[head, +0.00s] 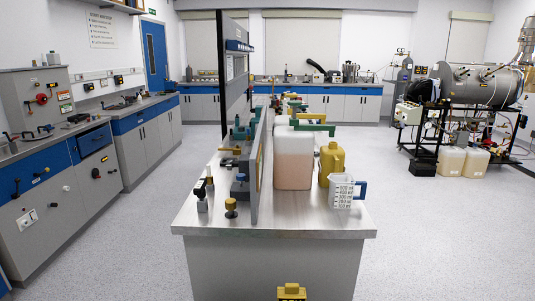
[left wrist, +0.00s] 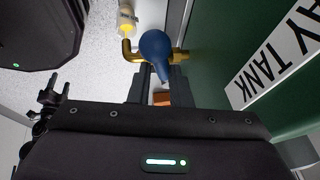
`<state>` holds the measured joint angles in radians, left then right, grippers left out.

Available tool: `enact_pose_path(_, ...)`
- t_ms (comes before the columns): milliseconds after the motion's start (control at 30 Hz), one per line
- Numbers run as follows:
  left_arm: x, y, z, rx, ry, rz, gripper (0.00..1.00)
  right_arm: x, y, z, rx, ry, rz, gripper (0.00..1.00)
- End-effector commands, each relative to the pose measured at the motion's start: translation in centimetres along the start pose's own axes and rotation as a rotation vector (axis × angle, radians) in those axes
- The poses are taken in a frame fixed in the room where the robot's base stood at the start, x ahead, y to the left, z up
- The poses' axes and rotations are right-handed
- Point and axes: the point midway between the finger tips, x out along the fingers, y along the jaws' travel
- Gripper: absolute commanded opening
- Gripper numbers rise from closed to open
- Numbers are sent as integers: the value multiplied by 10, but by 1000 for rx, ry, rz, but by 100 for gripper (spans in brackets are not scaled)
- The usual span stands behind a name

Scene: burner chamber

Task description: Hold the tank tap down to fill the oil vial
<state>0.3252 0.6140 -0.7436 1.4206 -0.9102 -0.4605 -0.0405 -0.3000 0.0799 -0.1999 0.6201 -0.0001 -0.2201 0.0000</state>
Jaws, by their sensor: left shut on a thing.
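The left wrist view shows the green tank (left wrist: 215,110) with a white label reading "AY TANK" in part. A brass tap (left wrist: 131,54) comes out of its side and bends at a spout. The tap has a rounded blue handle (left wrist: 155,45) that tapers towards my fingers. My left gripper (left wrist: 156,80) is shut on the blue handle's narrow end. A small pale vial (left wrist: 127,20) with yellow at one end is beside the spout; its fill level is too small to tell. My right gripper is in neither view.
In the head view, a central bench (head: 275,224) carries a large pale container (head: 293,160), a yellow jug (head: 331,160) and a clear measuring jug (head: 342,191). Grey cabinets (head: 45,215) line the left wall. A horizontal metal cylinder (head: 485,84) stands at right.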

Motion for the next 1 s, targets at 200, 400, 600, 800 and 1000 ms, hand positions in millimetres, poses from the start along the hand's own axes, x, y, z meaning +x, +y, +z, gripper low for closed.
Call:
enact_pose_path(200, 5, 10, 2, 2, -4, 21, 5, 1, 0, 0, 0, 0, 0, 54)
enact_pose_path(400, 5, 10, 2, 2, -4, 21, 5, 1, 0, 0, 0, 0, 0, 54)
enact_pose_path(600, 6, 9, 2, 2, -4, 20, 5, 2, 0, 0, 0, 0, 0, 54)
enact_pose_path(800, 12, -4, 7, 0, -5, 17, 5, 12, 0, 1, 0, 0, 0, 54)
enact_pose_path(1000, 13, -16, 8, 0, -5, 14, 3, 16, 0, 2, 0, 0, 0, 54)
